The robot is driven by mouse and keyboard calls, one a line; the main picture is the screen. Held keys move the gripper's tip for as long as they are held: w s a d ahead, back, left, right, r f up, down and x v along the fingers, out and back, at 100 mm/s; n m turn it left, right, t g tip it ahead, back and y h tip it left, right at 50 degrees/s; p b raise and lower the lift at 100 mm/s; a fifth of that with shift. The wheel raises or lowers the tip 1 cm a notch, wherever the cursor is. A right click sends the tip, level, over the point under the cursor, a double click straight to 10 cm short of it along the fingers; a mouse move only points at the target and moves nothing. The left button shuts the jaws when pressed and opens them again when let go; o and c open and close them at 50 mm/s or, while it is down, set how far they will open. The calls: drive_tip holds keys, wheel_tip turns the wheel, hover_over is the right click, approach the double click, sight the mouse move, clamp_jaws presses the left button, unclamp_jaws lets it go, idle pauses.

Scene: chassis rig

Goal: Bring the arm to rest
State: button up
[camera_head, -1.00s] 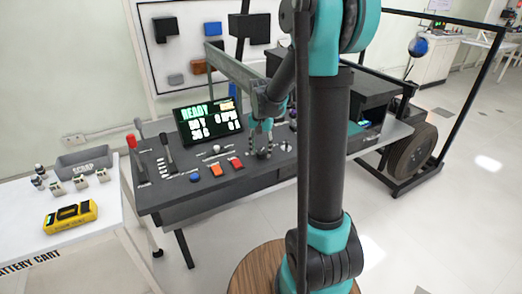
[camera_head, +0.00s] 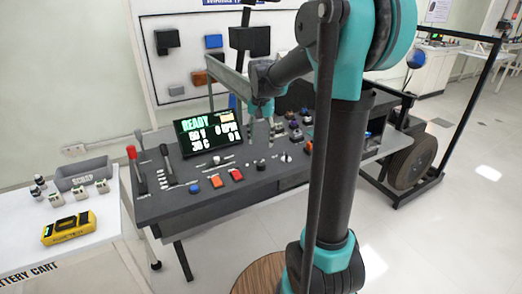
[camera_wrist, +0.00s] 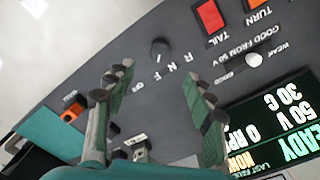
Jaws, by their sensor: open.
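My gripper (camera_head: 261,130) is open and empty over the dark control console (camera_head: 190,200), to the right of its screen. In the wrist view my gripper (camera_wrist: 157,78) has its two fingers apart with nothing between them. A round black knob (camera_wrist: 160,48) lies on the panel beyond the fingertips, beside letters including R, N and F. My arm (camera_head: 340,170) stands upright in front of the console and bends over it, hiding part of its right side.
The screen (camera_head: 208,130) reads READY and 50 V. Levers (camera_head: 136,168) rise at the console's left. A white battery cart (camera_head: 110,235) holds a yellow battery (camera_head: 69,228) and a grey scrap bin (camera_head: 85,175). A wheel (camera_head: 412,160) stands in a black frame. Floor at right is clear.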

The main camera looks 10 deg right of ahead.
drive_tip(key=shift+r, duration=0.9)
drive_tip(key=shift+s, duration=0.1)
drive_tip(key=s+d+f+n+t, duration=0.2)
drive_tip(key=s+f, duration=0.5)
drive_tip(key=s, duration=0.4)
drive_tip(key=s+d+f+n+t, duration=0.2)
drive_tip(key=s+f+n, duration=0.1)
drive_tip(key=s+f, duration=0.5)
drive_tip(key=s, duration=0.3)
drive_tip(key=shift+n, duration=0.3)
